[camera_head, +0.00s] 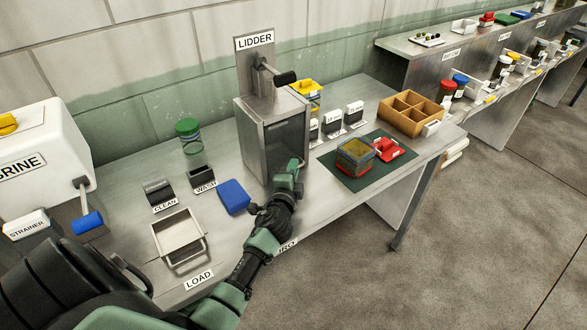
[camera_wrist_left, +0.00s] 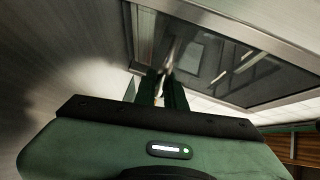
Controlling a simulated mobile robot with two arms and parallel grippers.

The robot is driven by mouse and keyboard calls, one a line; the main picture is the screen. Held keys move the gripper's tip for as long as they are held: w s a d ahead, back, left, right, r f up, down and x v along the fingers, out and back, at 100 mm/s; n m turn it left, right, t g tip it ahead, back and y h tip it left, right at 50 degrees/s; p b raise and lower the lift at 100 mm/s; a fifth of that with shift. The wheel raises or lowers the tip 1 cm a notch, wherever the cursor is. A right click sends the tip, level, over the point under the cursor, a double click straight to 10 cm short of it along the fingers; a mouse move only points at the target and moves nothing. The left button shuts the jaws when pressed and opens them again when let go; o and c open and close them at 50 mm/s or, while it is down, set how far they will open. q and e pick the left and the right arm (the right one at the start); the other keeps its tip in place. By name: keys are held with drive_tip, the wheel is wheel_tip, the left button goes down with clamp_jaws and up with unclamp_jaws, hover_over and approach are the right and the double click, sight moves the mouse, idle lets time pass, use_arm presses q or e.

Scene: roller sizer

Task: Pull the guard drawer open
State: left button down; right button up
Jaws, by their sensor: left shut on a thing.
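The LIDDER machine (camera_head: 256,130) stands at the back of the bench as a grey metal box with a lever on top. Its guard drawer (camera_head: 283,141) is the dark framed panel on the front, and it also fills the upper right of the left wrist view (camera_wrist_left: 225,65). My left gripper (camera_head: 296,164) is at the lower part of this panel, shut on the drawer's handle, which the fingers mostly hide. In the left wrist view the fingers (camera_wrist_left: 163,88) reach up to the panel. I see no clear gap between drawer and box. My right gripper is not in view.
A blue block (camera_head: 234,196) and a metal tray (camera_head: 180,238) lie left of my arm. A dark mat (camera_head: 350,182) with a basket (camera_head: 355,154) and a red item (camera_head: 388,149) lies to the right. A wooden divided box (camera_head: 410,113) stands beyond it.

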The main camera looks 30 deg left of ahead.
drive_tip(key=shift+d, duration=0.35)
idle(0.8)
